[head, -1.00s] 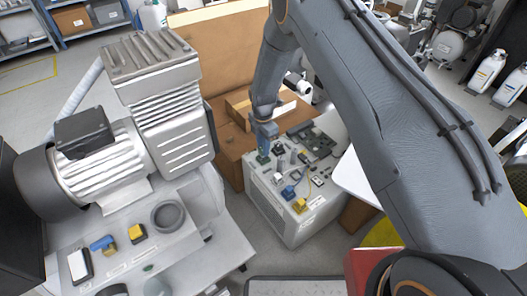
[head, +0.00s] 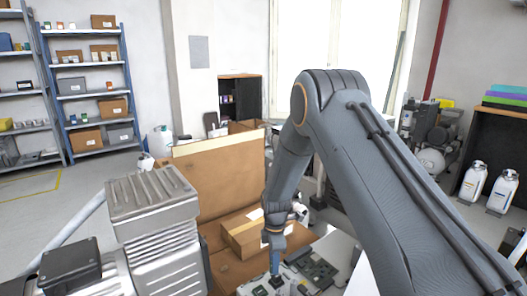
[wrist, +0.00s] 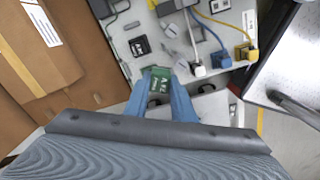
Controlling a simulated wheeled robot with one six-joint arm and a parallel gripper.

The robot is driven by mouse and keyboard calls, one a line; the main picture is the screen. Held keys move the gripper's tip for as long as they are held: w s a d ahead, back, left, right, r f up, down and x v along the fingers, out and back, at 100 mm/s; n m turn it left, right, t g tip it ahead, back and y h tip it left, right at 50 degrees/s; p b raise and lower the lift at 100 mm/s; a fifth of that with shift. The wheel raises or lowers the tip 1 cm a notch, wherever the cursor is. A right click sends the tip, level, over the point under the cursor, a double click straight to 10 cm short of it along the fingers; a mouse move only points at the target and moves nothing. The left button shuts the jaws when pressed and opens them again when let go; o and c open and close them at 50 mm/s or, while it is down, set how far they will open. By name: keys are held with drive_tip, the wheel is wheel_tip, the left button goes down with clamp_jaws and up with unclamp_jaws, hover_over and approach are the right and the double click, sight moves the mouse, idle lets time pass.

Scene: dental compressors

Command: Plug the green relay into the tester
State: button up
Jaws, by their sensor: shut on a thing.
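The green relay (wrist: 157,80) shows in the wrist view as a small green block with white lettering, between the tips of my blue gripper fingers. My gripper (wrist: 160,92) is shut on it. The relay is over the near edge of the tester's light grey panel (wrist: 125,32); I cannot tell whether it touches the panel or sits in a socket. A black square socket (wrist: 139,46) lies on the panel just beyond it. In the head view my gripper (head: 276,264) points down at the tester (head: 291,289), which is mostly cut off by the lower edge.
White (wrist: 198,69) and yellow (wrist: 246,52) plugs with cables sit on the panel to the right of the relay. A cardboard box (head: 243,236) stands behind the tester. A grey compressor (head: 155,225) stands to the left in the head view.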

drive_tip(key=s+d+r+m, duration=0.3)
drive_tip(key=s+d+m, duration=0.1)
drive_tip(key=d+m, duration=0.5)
drive_tip(key=s+d+r+m, duration=0.4)
drive_tip(key=s+d+m, duration=0.15)
drive_tip(key=m, duration=0.45)
drive_tip(key=s+d+r+p, duration=0.1)
drive_tip(key=s+r+p, duration=0.9)
drive_tip(key=p, duration=0.4)
drive_tip(key=shift+s+r+m+p, duration=0.2)
drive_tip(key=shift+r+m+p, duration=0.15)
drive_tip(key=shift+m, duration=0.05)
drive_tip(key=shift+w, duration=0.1)
idle(0.7)
drive_tip(key=w+a+f+n+b, duration=1.4)
drive_tip(key=w+a+f+n, duration=0.6)
drive_tip(key=n, duration=0.5)
drive_tip(key=shift+w+a+b, duration=0.35)
drive_tip(key=shift+w, duration=0.1)
